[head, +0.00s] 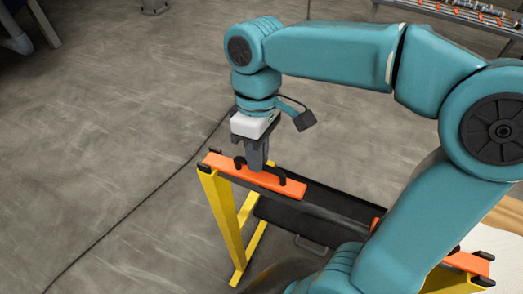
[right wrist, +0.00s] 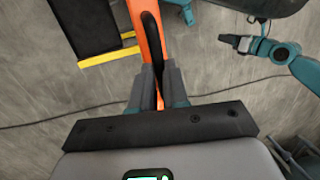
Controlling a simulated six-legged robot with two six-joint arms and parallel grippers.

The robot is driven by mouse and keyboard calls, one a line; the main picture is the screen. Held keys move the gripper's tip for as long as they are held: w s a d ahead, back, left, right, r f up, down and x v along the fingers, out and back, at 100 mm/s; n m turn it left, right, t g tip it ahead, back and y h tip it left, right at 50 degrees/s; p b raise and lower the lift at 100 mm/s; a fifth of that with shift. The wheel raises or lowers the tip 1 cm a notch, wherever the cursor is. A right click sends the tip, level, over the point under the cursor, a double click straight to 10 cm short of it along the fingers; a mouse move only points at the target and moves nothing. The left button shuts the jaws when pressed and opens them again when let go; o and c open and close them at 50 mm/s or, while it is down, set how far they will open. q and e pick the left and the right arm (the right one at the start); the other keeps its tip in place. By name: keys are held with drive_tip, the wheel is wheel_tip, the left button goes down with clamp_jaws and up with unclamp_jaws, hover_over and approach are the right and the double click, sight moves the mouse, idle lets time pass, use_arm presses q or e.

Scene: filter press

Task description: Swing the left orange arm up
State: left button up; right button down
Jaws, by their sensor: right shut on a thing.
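The left orange arm (head: 220,162) is a flat orange bar with a black handle (head: 282,177). It lies along the top of a yellow-legged stand in the head view. My right gripper (head: 257,165) comes down from above and is shut on the black handle. In the right wrist view the orange bar (right wrist: 139,22) runs up the picture, and the handle (right wrist: 152,38) passes between the fingers of my right gripper (right wrist: 158,98). A teal arm with a small dark and pale end, seemingly my left gripper (right wrist: 240,42), shows at upper right there; its jaws are too small to read.
The yellow stand (head: 225,215) has a black tray (head: 290,215) beside it. More orange parts (head: 466,263) show at the right, partly hidden by my right arm. A dark cable (head: 130,219) crosses the grey floor, which is clear at left. A rack (head: 455,12) stands far right.

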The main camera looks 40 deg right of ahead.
drive_tip(key=shift+w+a+r+g+p, duration=0.15)
drive_tip(key=shift+w+r+g+p, duration=0.2)
drive_tip(key=shift+r, duration=0.25)
drive_tip(key=shift+w+a+r+g, duration=0.15)
drive_tip(key=shift+w+r+g, duration=0.05)
drive_tip(key=shift+w+g, duration=0.15)
use_arm(q)
drive_tip(key=shift+r, duration=0.95)
use_arm(e)
drive_tip(key=shift+w+a+r+m+g+h, duration=0.1)
drive_tip(key=shift+w+a+r+g+h, duration=0.25)
drive_tip(key=shift+w+g, duration=0.35)
drive_tip(key=shift+w+a+r+m+g+h, duration=0.1)
drive_tip(key=shift+w+a+r+g+h, duration=0.15)
drive_tip(key=shift+w+r+g, duration=0.4)
drive_tip(key=shift+w+a+r+m+g+h, duration=0.1)
drive_tip(key=shift+w+a+r+g+h, duration=0.1)
drive_tip(key=shift+w+r+g+h, duration=0.35)
drive_tip(key=shift+f, duration=0.15)
